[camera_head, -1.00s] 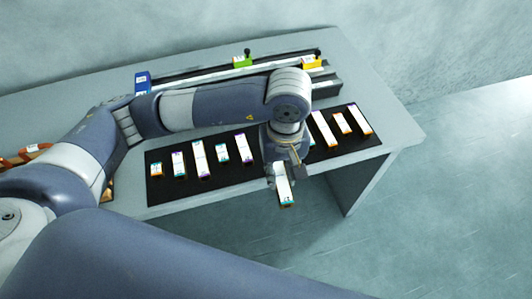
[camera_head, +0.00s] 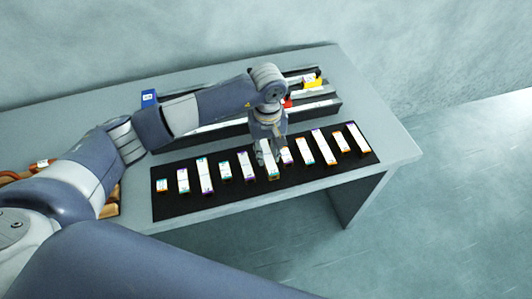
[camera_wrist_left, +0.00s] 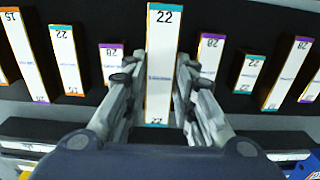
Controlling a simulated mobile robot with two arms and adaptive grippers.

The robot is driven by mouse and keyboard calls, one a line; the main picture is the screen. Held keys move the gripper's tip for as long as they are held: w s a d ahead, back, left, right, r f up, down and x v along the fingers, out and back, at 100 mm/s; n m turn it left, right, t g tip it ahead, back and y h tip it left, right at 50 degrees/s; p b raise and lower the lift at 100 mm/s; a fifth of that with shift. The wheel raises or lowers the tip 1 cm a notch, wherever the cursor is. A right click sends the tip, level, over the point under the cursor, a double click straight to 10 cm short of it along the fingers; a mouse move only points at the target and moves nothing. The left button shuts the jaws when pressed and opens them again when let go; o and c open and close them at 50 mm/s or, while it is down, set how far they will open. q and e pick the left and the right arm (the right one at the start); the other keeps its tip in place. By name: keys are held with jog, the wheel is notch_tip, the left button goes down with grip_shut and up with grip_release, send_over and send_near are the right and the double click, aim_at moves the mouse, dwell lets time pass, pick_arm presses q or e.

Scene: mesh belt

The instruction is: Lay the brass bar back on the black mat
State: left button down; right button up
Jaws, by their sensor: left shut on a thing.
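The brass bar (camera_head: 271,174) has a white label, teal ends and brass-coloured sides. My left gripper (camera_head: 266,160) is shut on it over the middle of the black mat (camera_head: 225,203). In the left wrist view the bar (camera_wrist_left: 160,60), marked 22, stands between the two fingers of the gripper (camera_wrist_left: 160,85), in line with the row of other bars. It looks larger than its neighbours there. I cannot tell whether its underside touches the mat. My right gripper is not in view.
Several labelled bars lie on the mat on both sides, such as a purple-ended one (camera_head: 245,167) and a teal-ended one (camera_head: 307,148). Behind the mat is a dark rail fixture (camera_head: 325,104) with a yellow block (camera_head: 312,82). A blue block (camera_head: 149,97) stands at the left.

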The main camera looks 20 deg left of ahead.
aim_at(266, 152)
pick_arm(q)
jog(key=shift+w+a, duration=0.3)
jog(key=shift+w, duration=0.05)
notch_tip(266, 152, down, 3)
jog(key=shift+d+r+p, duration=0.1)
jog(key=shift+r+p, duration=0.1)
jog(key=shift+p, duration=0.6)
jog(key=shift+f, duration=0.45)
jog(key=shift+f+b, duration=0.2)
jog(key=shift+b, duration=0.1)
jog(key=c, duration=1.3)
grip_release()
jog(key=shift+s, duration=0.1)
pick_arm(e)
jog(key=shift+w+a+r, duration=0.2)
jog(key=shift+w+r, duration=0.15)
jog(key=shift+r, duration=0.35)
pick_arm(q)
jog(key=shift+r, duration=0.1)
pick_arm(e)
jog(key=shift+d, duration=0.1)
